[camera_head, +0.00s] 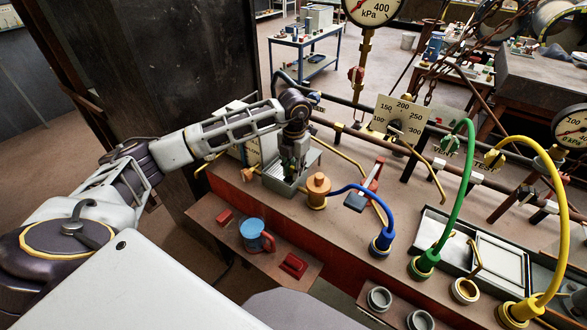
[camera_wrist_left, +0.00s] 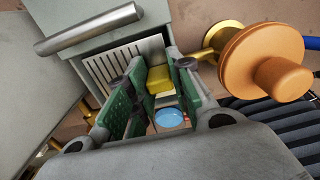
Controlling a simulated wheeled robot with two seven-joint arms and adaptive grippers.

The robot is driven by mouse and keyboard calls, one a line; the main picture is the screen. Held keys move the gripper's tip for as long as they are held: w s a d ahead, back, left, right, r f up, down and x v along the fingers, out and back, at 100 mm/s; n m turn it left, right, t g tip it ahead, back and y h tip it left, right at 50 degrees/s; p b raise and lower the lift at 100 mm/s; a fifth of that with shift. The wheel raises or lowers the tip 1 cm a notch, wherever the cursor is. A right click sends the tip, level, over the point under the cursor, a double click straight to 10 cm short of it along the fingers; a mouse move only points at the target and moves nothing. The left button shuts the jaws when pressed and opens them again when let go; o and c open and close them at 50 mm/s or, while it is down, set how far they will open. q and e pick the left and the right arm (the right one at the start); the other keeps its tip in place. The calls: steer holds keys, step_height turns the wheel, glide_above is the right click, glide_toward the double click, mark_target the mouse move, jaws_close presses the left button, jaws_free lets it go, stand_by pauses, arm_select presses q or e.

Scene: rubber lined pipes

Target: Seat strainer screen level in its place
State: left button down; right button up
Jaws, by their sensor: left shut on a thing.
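The strainer screen (camera_wrist_left: 118,66), a pale slatted panel, shows in the left wrist view inside a grey open-topped box. This box (camera_head: 279,186) stands at the bench's left end in the head view. My left gripper (camera_head: 291,170) points down into it. In the left wrist view its green-padded fingers (camera_wrist_left: 150,100) are shut on a yellow block (camera_wrist_left: 159,79), which looks like the screen's grip. The fingers hide part of the screen, and I cannot tell whether it lies level or touches the box floor. My right gripper is out of view.
An orange capped fitting (camera_head: 318,187) stands close right of the box. A blue hose (camera_head: 362,193) runs from it. A blue mug with a red handle (camera_head: 252,230) sits on the lower shelf. Pipes and gauges line the back.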

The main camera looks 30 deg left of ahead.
arm_select(q)
steer(key=c, duration=1.2)
jaws_free()
steer(key=shift+r, duration=5.95)
steer(key=shift+s+f, duration=0.1)
